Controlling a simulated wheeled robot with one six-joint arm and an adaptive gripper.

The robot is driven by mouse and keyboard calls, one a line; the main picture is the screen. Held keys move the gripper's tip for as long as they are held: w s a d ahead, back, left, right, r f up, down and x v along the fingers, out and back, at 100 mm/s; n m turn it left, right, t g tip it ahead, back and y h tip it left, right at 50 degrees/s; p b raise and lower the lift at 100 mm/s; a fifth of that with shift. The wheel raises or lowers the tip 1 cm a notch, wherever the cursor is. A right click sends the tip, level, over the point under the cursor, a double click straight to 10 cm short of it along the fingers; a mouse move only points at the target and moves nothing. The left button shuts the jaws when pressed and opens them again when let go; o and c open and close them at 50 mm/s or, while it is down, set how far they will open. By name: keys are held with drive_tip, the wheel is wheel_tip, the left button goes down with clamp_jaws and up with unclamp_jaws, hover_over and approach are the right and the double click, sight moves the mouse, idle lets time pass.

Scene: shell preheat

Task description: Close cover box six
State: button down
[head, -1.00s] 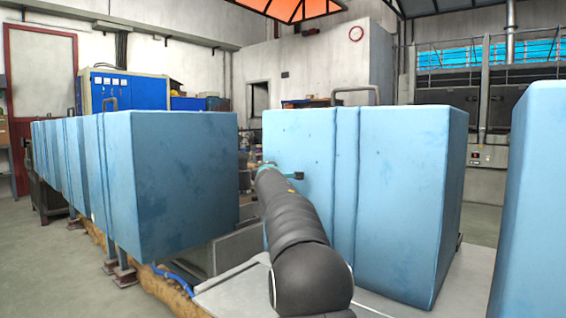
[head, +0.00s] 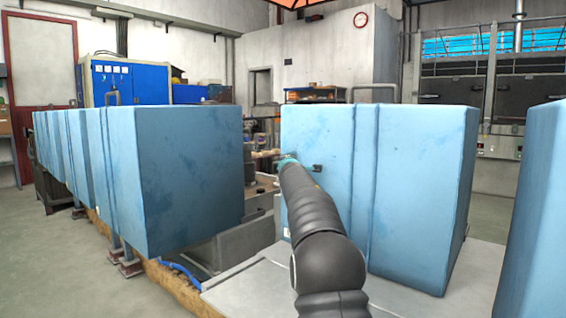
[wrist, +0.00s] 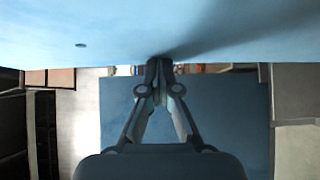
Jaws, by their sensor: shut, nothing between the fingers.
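Large light-blue cover boxes stand in a row, and no numbers are readable, so I cannot tell which is six. The middle box (head: 420,180) has vertical seams and stands directly in front of my arm. My arm reaches to its left face, and my gripper is mostly hidden behind my own wrist in the head view. In the wrist view my gripper (wrist: 159,68) is shut and empty, its tips at or very near the edge of a blue face (wrist: 220,30). I cannot tell whether they touch. Another blue surface (wrist: 230,120) lies beyond the fingers.
A left blue box (head: 190,180) heads a line of several running back. A right blue box (head: 540,220) stands close by. Between the left and middle boxes is a gap with a grey bench (head: 235,245). A blue hose (head: 182,270) lies low. Open floor (head: 60,270) is at left.

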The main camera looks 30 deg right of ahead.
drive_tip(key=shift+s+d+f, duration=0.1)
drive_tip(key=shift+s+d, duration=0.05)
drive_tip(key=shift+d, duration=0.15)
drive_tip(key=s+a+b, duration=0.8)
drive_tip(key=s, duration=0.2)
drive_tip(key=shift+s, duration=0.25)
